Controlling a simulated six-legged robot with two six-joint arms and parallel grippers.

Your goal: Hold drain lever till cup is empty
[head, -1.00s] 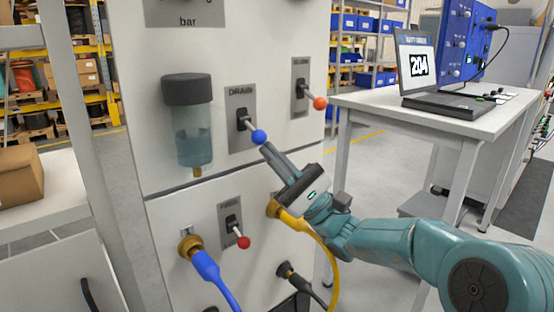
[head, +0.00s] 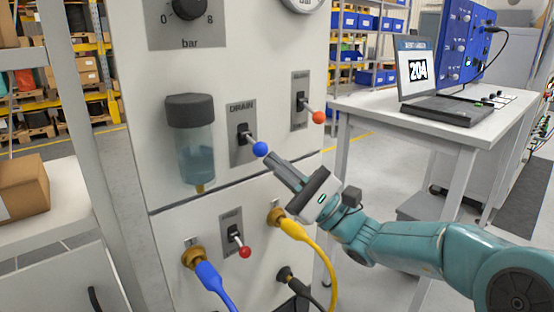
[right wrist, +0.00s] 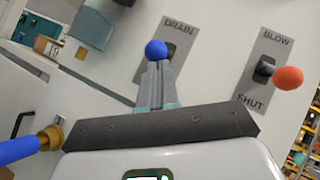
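The drain lever (head: 248,140) with its blue ball knob (head: 260,149) sticks out of the "DRAIN" plate on the white panel. The clear cup (head: 195,155) with a dark cap hangs left of it, with bluish liquid in its lower part. My right gripper (head: 271,162) is just below and right of the blue knob. In the right wrist view its fingers (right wrist: 158,80) are closed together with nothing visible between them, and the knob (right wrist: 156,50) shows just beyond their tips. I cannot tell whether they touch. My left gripper is not in view.
Another red-knobbed lever (head: 245,252) sits below. Blue (head: 210,278) and yellow (head: 310,236) hoses plug into the lower panel. A table with a laptop (head: 440,100) stands right.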

